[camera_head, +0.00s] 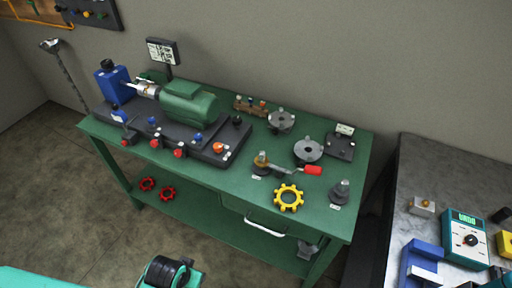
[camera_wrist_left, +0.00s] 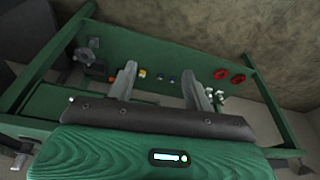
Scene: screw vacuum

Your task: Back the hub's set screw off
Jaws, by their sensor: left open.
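On the green bench (camera_head: 235,187) in the head view, a green motor (camera_head: 188,103) sits on a dark base beside a blue unit (camera_head: 114,85). A silver shaft and coupling (camera_head: 146,90) lie between them; it looks like the hub, but its set screw is too small to make out. A crank tool with a red grip (camera_head: 312,170) lies by a brass-topped fitting (camera_head: 262,160). My left gripper (camera_wrist_left: 163,92) shows in the left wrist view, its two grey fingers apart with nothing held between them. I cannot see my right gripper.
Grey round flanges (camera_head: 308,150) and a yellow gear-shaped wheel (camera_head: 289,198) lie on the bench's right half. Red handwheels (camera_head: 148,184) are on the lower shelf; they also show in the left wrist view (camera_wrist_left: 238,79). A grey side table (camera_head: 430,178) stands at right.

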